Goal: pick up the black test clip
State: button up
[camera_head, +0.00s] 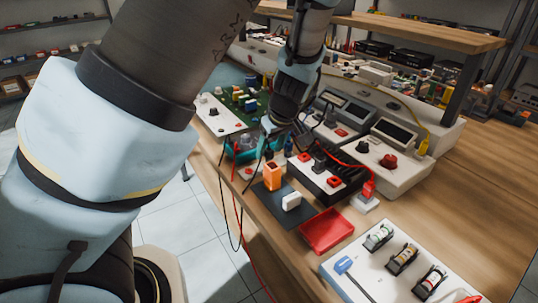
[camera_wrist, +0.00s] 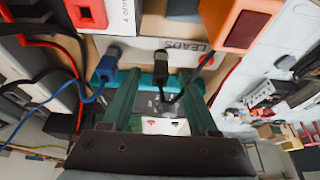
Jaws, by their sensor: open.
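The black test clip (camera_wrist: 167,62) shows in the wrist view in front of the white strip marked "LEADS" (camera_wrist: 185,45), with a dark cable beside it. My gripper (camera_wrist: 161,82) is open. Its two green fingers stand left and right of the clip's line, with the clip near the tips and not clamped. Whether a finger touches it, I cannot tell. In the head view my gripper (camera_head: 270,124) is low over the front edge of the bench, left of the meters; the black clip is hard to make out there.
An orange block (camera_head: 272,175), a red tray (camera_head: 327,231) and a black-sided terminal box (camera_head: 318,182) stand close by. Red and black leads hang over the bench edge.

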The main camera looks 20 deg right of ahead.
jog(key=shift+w+f, duration=0.2)
jog(key=shift+f, duration=0.4)
grip_shut()
